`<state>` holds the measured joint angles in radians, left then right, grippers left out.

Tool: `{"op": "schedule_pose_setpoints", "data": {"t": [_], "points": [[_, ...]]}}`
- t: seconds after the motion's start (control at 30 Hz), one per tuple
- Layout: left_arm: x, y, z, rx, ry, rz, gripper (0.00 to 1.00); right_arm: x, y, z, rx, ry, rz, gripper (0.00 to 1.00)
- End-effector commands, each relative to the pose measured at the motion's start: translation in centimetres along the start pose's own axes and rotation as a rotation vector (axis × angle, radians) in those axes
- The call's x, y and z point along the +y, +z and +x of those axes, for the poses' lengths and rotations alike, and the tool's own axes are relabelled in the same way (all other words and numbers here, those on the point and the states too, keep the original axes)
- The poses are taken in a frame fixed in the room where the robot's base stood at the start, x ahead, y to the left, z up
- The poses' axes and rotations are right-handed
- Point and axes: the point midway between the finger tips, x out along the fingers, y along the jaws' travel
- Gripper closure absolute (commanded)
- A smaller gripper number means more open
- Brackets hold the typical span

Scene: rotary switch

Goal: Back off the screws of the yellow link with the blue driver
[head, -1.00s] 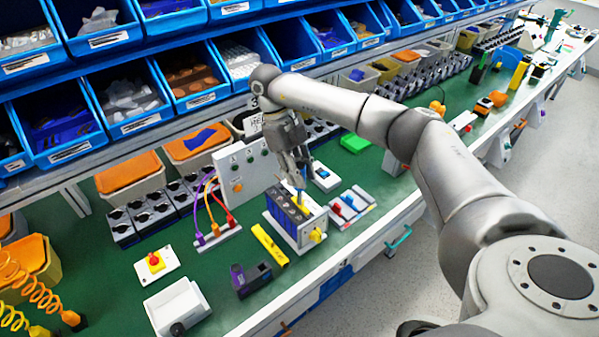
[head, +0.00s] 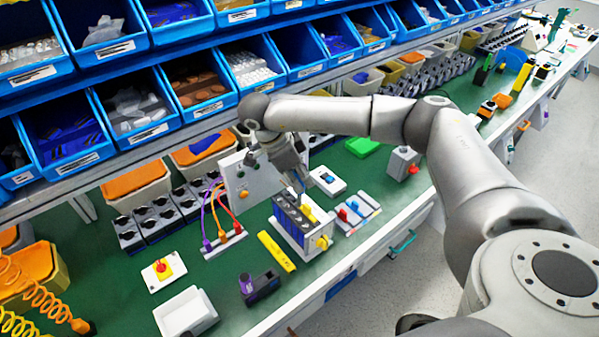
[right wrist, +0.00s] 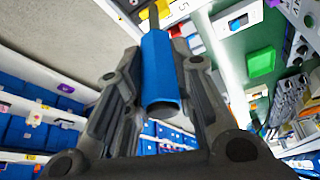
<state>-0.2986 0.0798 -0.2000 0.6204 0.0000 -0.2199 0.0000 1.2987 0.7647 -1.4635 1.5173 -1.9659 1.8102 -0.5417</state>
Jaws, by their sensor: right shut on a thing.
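The rotary switch block (head: 292,222) stands on the green bench, with dark blue modules and a yellow knob on its front end. The yellow link (head: 309,213) shows on top of the block. My right gripper (head: 301,184) is above the block's back edge, tilted. In the right wrist view my right gripper (right wrist: 160,85) is shut on the blue driver (right wrist: 161,68). The driver's dark shaft runs to the yellow area at the top of that view; I cannot tell whether its tip touches a screw. In the head view the driver is mostly hidden. My left gripper is out of view.
A yellow bar (head: 277,251) lies left of the block. A panel (head: 245,184) stands behind, with cables on a white strip. A white plate with red and blue parts (head: 354,212) lies to the right. Blue bins (head: 137,112) fill the back shelf.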

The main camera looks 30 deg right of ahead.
Motion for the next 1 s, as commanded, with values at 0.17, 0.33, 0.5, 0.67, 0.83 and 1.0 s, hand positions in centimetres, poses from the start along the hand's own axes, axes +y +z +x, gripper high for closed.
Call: {"op": "schedule_pose_setpoints", "data": {"t": [0.17,0.33,0.5,0.67,0.83,1.0], "points": [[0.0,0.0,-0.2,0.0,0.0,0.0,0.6,0.1,0.0,0.0,0.007,-0.022,-0.069,1.0],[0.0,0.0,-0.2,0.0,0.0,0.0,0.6,0.1,0.0,0.1,0.007,-0.022,-0.069,1.0],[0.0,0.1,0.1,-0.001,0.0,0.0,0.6,0.1,0.1,0.1,0.007,-0.021,-0.068,1.0],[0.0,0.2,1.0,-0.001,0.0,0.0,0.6,0.1,0.4,1.0,0.008,-0.02,-0.068,1.0],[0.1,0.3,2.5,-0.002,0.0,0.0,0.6,0.1,1.1,2.7,0.008,-0.02,-0.068,1.0],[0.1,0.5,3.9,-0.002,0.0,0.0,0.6,0.1,1.8,4.3,0.007,-0.02,-0.067,1.0]]}}
